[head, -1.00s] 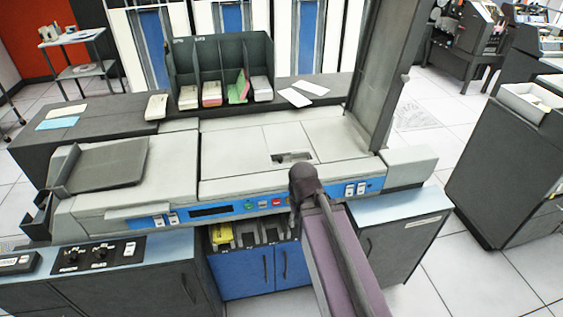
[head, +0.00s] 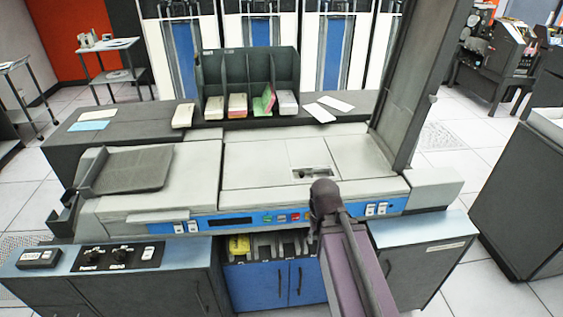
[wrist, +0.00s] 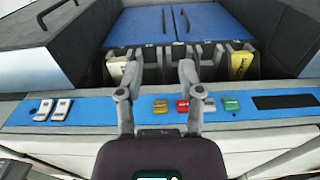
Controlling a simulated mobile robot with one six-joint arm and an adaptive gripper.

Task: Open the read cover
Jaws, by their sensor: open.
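The card machine has a light grey top with flat panels. One middle panel (head: 270,160) has a small recess (head: 312,173) near its front edge. A tall dark panel (head: 420,90) stands upright at the machine's right end. I cannot tell which of these is the read cover. My arm's end is over the machine's front edge in the head view, hiding part of the blue control strip (head: 237,221); the fingers are hidden there. In the wrist view my gripper (wrist: 159,74) is open and empty, its fingers spread above the strip (wrist: 100,112).
Coloured buttons (wrist: 182,105) and white switches (wrist: 60,109) line the strip close to my fingers. Blue cabinet doors (head: 270,285) are below. A dark card rack (head: 247,75) stands behind the machine. Open floor (head: 480,285) lies to the right.

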